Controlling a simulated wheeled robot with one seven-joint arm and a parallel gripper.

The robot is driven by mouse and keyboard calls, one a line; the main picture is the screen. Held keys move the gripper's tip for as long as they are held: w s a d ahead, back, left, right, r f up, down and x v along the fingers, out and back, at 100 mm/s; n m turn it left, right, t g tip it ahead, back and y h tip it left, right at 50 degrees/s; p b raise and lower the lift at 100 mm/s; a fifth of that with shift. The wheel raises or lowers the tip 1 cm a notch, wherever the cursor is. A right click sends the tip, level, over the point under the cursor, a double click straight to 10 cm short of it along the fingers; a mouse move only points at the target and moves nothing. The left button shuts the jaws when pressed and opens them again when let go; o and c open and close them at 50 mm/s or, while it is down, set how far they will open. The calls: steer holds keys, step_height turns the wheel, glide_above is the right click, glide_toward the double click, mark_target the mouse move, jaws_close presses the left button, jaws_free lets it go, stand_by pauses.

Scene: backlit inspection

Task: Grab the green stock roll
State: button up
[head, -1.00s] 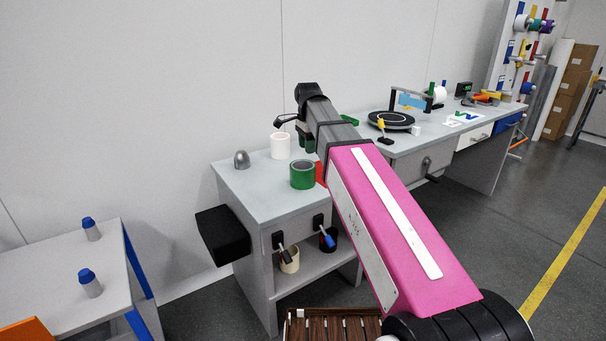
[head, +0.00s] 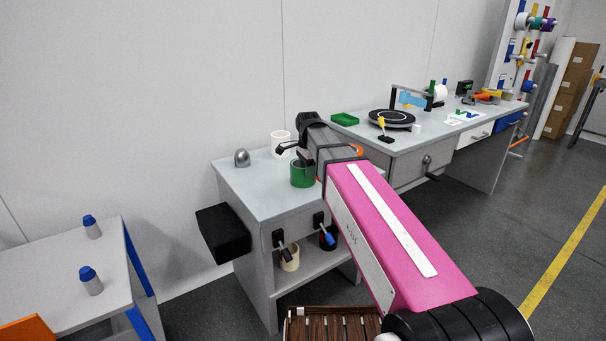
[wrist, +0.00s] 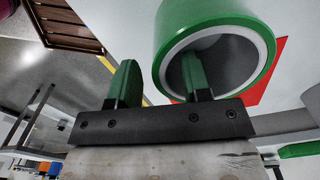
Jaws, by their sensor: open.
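The green stock roll (head: 302,177) stands on the grey cabinet top, partly covered from above by the end of my arm. In the wrist view the roll (wrist: 212,20) is large and close, with its pale-lined hole facing the camera. My gripper (wrist: 158,66) is open, with two green fingers. The right finger overlaps the roll's hole and the left finger is outside the roll, so the near wall lies between them in the picture. I cannot tell how deep the right finger reaches. The jaws are not closed on the roll.
A white roll (head: 280,141) and a grey dome-shaped piece (head: 241,158) stand on the same top. A red patch (wrist: 270,76) shows beside the roll. A green tray (head: 345,119) and a black turntable (head: 391,119) are on the bench to the right. The cabinet top's front left is clear.

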steer(key=shift+f, duration=0.2)
jaws_close()
steer(key=shift+r, duration=0.15)
